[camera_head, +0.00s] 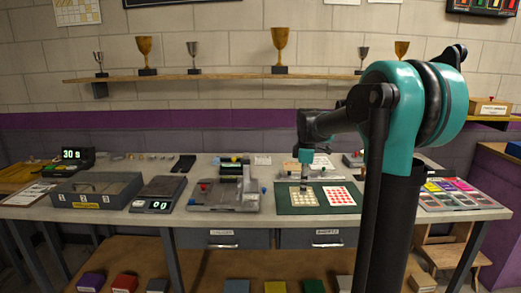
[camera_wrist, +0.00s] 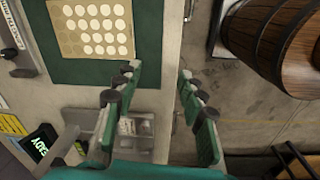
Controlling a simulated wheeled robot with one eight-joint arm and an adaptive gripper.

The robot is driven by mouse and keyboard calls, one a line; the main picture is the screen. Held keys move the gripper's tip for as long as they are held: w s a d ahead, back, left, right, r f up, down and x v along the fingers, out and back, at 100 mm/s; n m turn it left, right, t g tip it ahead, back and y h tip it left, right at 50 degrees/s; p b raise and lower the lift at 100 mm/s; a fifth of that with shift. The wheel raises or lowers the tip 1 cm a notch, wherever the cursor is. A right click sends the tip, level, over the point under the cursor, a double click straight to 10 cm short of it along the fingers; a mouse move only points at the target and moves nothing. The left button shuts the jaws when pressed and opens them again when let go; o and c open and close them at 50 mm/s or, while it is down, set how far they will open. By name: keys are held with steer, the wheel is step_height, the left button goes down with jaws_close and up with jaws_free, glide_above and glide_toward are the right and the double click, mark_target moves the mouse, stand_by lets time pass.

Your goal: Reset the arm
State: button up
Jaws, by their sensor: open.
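My arm reaches over the bench, and my gripper (camera_head: 303,183) hangs above the dark green mat (camera_head: 285,207) in the head view. In the wrist view my gripper (camera_wrist: 158,76) has its two green fingers spread apart with nothing between them. The mat (camera_wrist: 145,50) lies beneath and beyond the left finger. A beige card with pale round spots (camera_wrist: 62,45) lies on the mat. The card also shows in the head view (camera_head: 298,199), partly behind my gripper. A white card with red spots (camera_head: 340,195) lies beside it.
The grey bench (camera_head: 105,214) also holds a grey tray (camera_head: 93,199), a scale (camera_head: 157,196) and a metal fixture (camera_head: 222,197). Coloured cards (camera_head: 455,195) lie at the right. A trophy shelf (camera_head: 230,77) is behind. A wooden barrel (camera_wrist: 268,30) stands beyond the bench edge.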

steer(key=s+d+f+m+t, duration=0.1)
steer(key=s+f+m, duration=0.7)
steer(key=s, duration=0.5)
steer(key=s+d+f+m+t, duration=0.2)
steer(key=s+f+m, duration=0.5)
steer(key=s, duration=0.6)
step_height(320, 180, down, 2)
steer(key=shift+f+m+t, duration=0.2)
steer(key=shift+m+t, duration=0.1)
steer(key=shift+m, duration=0.1)
